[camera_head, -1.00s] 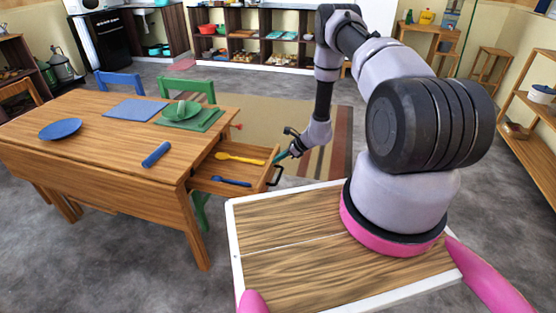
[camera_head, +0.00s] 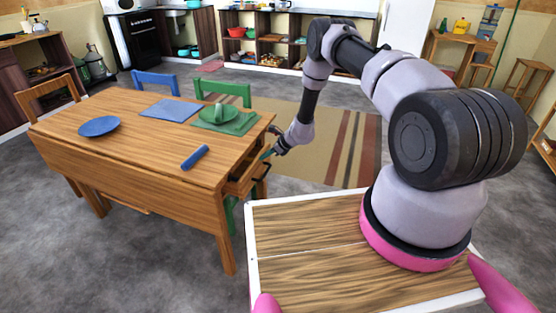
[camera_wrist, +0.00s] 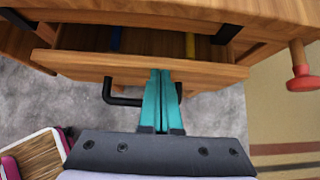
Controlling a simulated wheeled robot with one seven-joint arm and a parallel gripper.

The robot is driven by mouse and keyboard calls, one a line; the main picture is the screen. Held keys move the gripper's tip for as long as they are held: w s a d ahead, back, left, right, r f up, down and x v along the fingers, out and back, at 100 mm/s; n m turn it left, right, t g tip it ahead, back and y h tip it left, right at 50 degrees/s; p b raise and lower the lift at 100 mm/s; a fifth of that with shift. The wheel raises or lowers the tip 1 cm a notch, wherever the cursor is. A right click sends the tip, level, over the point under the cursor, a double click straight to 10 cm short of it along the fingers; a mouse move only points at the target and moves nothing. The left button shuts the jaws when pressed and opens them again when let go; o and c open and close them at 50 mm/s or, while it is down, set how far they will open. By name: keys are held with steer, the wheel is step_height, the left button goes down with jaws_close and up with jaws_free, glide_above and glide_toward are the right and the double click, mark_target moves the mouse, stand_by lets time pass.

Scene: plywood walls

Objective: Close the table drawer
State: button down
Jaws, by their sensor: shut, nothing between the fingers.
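The wooden table (camera_head: 140,140) stands at the left in the head view. Its drawer (camera_head: 243,183) is at the right end and sticks out only a little. In the wrist view the drawer front (camera_wrist: 90,66) spans the picture, with a narrow gap behind it showing a blue and a yellow piece inside. The black drawer handle (camera_wrist: 118,101) hangs from the front. My gripper (camera_wrist: 160,75) has its teal fingers together and empty, with the tips at the drawer front, beside the handle. It also shows in the head view (camera_head: 268,154).
A blue plate (camera_head: 99,126), a blue mat (camera_head: 170,110), a blue roll (camera_head: 195,157) and green dishes on a green mat (camera_head: 240,125) are on the tabletop. Blue and green chairs (camera_head: 222,91) stand behind. A red knob (camera_wrist: 300,72) shows beside the drawer.

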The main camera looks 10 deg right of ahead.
mark_target(258, 157)
steer(key=shift+w+a, duration=0.45)
steer(key=shift+a, duration=0.3)
steer(key=shift+w+a, duration=0.4)
steer(key=shift+a, duration=0.35)
